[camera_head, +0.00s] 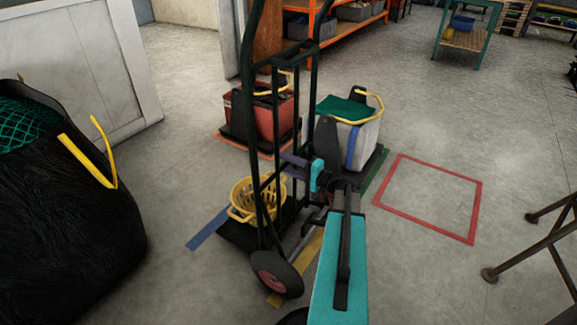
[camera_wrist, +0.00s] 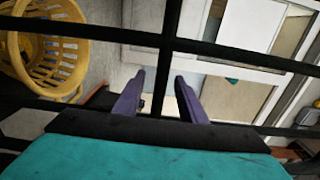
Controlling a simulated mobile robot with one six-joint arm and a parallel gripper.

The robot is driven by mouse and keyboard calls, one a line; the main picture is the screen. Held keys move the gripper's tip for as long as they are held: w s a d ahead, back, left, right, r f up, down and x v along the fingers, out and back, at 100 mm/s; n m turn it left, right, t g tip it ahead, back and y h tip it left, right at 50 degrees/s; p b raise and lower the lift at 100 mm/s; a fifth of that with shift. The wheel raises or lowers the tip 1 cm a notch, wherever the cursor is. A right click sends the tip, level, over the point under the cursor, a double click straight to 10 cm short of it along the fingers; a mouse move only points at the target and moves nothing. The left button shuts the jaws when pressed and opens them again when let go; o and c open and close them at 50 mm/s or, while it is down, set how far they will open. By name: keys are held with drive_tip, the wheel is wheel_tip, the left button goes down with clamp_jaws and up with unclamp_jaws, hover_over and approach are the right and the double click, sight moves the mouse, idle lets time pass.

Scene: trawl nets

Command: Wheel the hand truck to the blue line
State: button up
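The hand truck (camera_head: 250,150) stands upright, with a dark tubular frame and a dark-red-hubbed wheel (camera_head: 277,272). A yellow basket (camera_head: 255,198) sits on its toe plate, and the basket also shows in the wrist view (camera_wrist: 50,55). The blue line (camera_head: 207,229) is a strip on the floor just left of the toe plate. My gripper (camera_head: 297,167) has purple fingers at the hand truck's frame. In the wrist view my gripper (camera_wrist: 158,92) is open, its fingers apart on either side of a dark upright bar (camera_wrist: 168,40), with gaps showing.
A yellow strip (camera_head: 312,245) lies beside the wheel. Red (camera_head: 272,115) and white (camera_head: 363,140) crates stand behind the truck. A black bag (camera_head: 60,220) with green net is at left. A red floor outline (camera_head: 428,195) is empty. Metal legs (camera_head: 540,250) stand at right.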

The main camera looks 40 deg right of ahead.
drive_tip(key=shift+w+a, duration=0.1)
drive_tip(key=shift+w, duration=0.15)
clamp_jaws()
idle(1.4)
